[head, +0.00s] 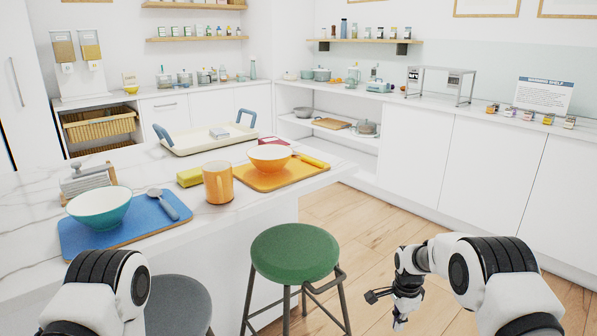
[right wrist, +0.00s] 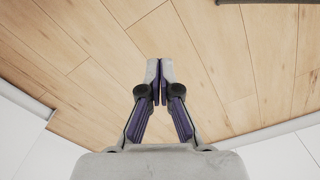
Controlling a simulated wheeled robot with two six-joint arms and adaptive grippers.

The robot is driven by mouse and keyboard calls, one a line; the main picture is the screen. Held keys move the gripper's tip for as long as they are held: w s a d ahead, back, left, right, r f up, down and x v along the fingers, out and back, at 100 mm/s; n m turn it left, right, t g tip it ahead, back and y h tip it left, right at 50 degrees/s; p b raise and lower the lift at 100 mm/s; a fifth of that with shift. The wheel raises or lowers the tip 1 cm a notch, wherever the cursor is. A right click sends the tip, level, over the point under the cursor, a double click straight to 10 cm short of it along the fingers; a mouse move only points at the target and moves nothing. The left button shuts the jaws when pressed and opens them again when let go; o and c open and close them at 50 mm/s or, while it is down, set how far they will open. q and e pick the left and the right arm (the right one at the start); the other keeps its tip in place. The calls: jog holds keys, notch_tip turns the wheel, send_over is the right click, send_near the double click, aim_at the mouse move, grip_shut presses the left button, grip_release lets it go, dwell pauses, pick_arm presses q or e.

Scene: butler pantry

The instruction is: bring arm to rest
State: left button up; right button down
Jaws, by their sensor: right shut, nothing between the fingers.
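My right gripper (head: 372,296) hangs at the lower right of the head view, over the wood floor and to the right of the green stool. In the right wrist view, the right gripper (right wrist: 160,68) has its two fingertips together with nothing between them, and only floor planks lie behind them. My right arm is bent, with its white and black links at the lower right. Of my left arm, only a white and black part shows at the lower left. My left gripper is out of view.
A green stool (head: 295,252) and a grey stool (head: 177,305) stand before the marble island (head: 226,215). On it are a blue mat (head: 148,222) with a teal bowl (head: 100,210), an orange mug (head: 217,184) and an orange bowl (head: 270,157). Floor at right is clear.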

jog(key=s+f+n+g, duration=0.1)
jog(key=s+f+g, duration=0.1)
jog(key=s+f, duration=0.55)
jog(key=s+f+g, duration=0.1)
jog(key=s+f, duration=0.3)
jog(key=s, duration=0.7)
jog(key=s+a+f+n, duration=0.1)
jog(key=s+n, duration=0.6)
jog(key=s, duration=1.5)
jog(key=s+r+n, duration=0.2)
jog(key=s+n, duration=0.2)
jog(key=s, duration=0.1)
jog(key=w+r+n+t+p, duration=0.3)
jog(key=r+p, duration=1)
jog(key=r, duration=0.1)
jog(key=shift+a+r, duration=0.15)
jog(key=shift+w, duration=0.1)
